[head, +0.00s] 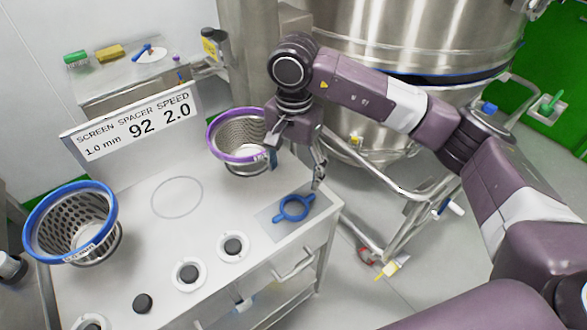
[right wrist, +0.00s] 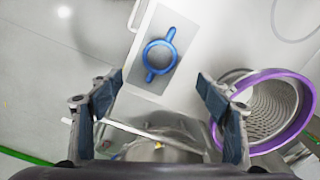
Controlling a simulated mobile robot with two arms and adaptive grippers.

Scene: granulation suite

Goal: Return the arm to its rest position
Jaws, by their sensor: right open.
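My right arm reaches in from the right in the head view. Its gripper (head: 295,168) hangs over the right end of the work table, between the purple-rimmed screen basket (head: 222,122) and the blue two-handled ring (head: 293,207). In the right wrist view the gripper (right wrist: 160,88) has its fingers wide apart with nothing between them. The blue ring (right wrist: 160,57) lies on its grey plate beyond the fingertips. I do not see my left gripper.
A blue-rimmed basket (head: 72,222) stands at the table's left end. A sign (head: 132,121) stands at the table's back. A large steel vessel (head: 410,35) with a tubular frame (head: 400,205) is close behind my right arm.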

